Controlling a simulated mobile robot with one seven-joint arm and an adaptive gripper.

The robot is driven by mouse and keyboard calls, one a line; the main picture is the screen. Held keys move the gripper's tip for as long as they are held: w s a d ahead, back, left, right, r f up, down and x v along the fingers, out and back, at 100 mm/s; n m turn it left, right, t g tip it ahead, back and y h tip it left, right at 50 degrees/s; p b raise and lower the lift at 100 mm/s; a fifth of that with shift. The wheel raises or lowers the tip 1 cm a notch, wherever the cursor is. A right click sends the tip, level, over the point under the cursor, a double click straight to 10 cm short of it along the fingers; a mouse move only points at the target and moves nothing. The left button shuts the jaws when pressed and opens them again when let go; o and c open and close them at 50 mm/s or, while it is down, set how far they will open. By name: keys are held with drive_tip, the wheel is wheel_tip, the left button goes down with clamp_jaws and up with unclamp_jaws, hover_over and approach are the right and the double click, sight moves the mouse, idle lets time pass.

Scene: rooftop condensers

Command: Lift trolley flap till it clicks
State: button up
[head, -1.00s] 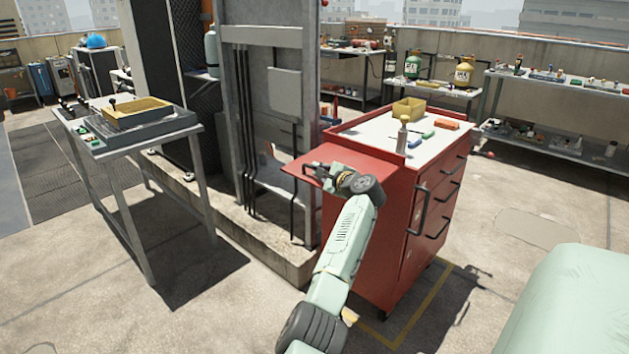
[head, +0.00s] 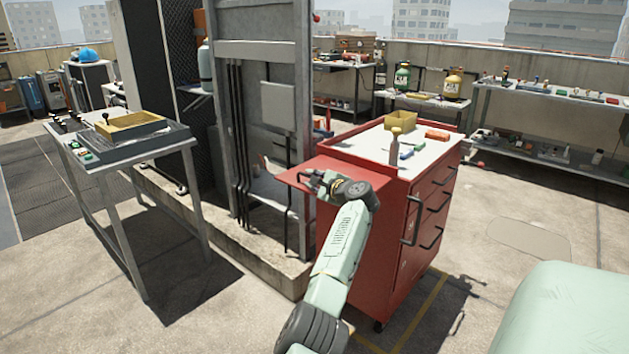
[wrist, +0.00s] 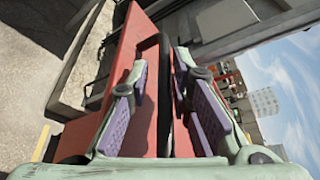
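The red trolley (head: 368,245) stands right of centre in the head view. Its red flap (head: 352,167) sticks out to the left from its side, close to level and near the height of the top. My gripper (head: 318,181) is at the flap's outer part. In the wrist view the flap (wrist: 130,50) fills the middle, with a black bar handle (wrist: 165,90) running along it. The purple-padded fingers of my gripper (wrist: 162,62) stand apart on either side of this bar, with red showing between the left pad and the bar. The flap's support underneath is hidden.
A yellow bin (head: 400,122), a bottle (head: 394,146) and small coloured items stand on the trolley top. A grey metal frame (head: 262,110) on a concrete curb rises close to the flap's left. A table (head: 125,150) stands further left.

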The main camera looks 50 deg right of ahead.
drive_tip(key=shift+o, duration=0.8)
drive_tip(key=shift+s+d, duration=0.1)
drive_tip(key=shift+s+r, duration=0.15)
drive_tip(key=shift+s, duration=0.35)
drive_tip(key=v, duration=1.1)
drive_tip(key=shift+r, duration=0.1)
